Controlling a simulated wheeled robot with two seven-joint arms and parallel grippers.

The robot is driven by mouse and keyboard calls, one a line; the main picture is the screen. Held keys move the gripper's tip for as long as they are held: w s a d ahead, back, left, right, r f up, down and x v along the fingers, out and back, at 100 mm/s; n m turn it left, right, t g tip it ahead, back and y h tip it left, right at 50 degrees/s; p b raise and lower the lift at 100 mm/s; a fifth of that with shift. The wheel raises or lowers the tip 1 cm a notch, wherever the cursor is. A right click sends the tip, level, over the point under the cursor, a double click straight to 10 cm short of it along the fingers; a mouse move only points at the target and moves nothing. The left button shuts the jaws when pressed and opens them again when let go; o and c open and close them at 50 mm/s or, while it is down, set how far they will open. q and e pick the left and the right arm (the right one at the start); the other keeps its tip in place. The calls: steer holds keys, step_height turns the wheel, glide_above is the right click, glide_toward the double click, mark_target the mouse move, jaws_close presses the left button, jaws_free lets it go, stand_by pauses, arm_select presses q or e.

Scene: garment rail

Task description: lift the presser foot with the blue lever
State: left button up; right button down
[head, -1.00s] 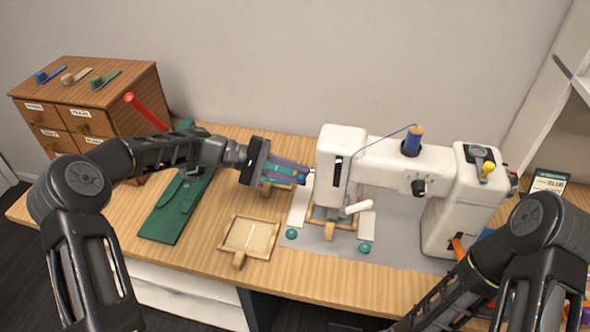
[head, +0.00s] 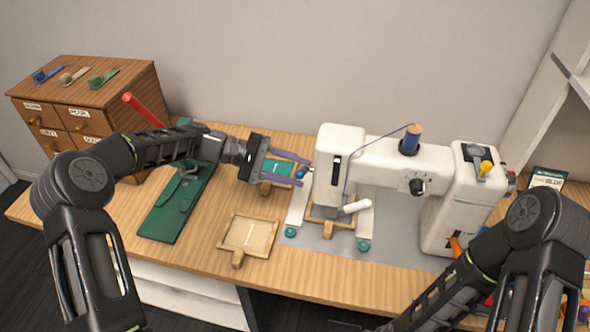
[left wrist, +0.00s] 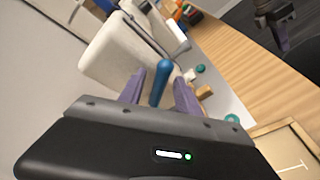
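The white sewing machine (head: 340,150) stands on the table. Its blue lever shows as a small blue knob (head: 301,172) at the left side of the machine head. In the left wrist view the blue lever (left wrist: 161,82) stands between my fingers, with gaps on both sides. My left gripper (head: 306,171) is open, its two purple fingers pointing right at the lever; the fingers also show in the left wrist view (left wrist: 160,78). The presser foot is hidden beneath the head. A wooden frame (head: 345,230) lies under it.
A teal-filled wooden frame (head: 277,189) lies beneath my left fingers and a cream-filled one (head: 249,240) nearer the front. A wooden drawer cabinet (head: 90,100) stands at the back left.

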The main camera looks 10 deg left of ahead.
arm_select(q)
steer(key=b+v, duration=0.2)
steer(key=v, duration=0.5)
steer(key=shift+a, duration=0.35)
steer(key=shift+r, duration=0.15)
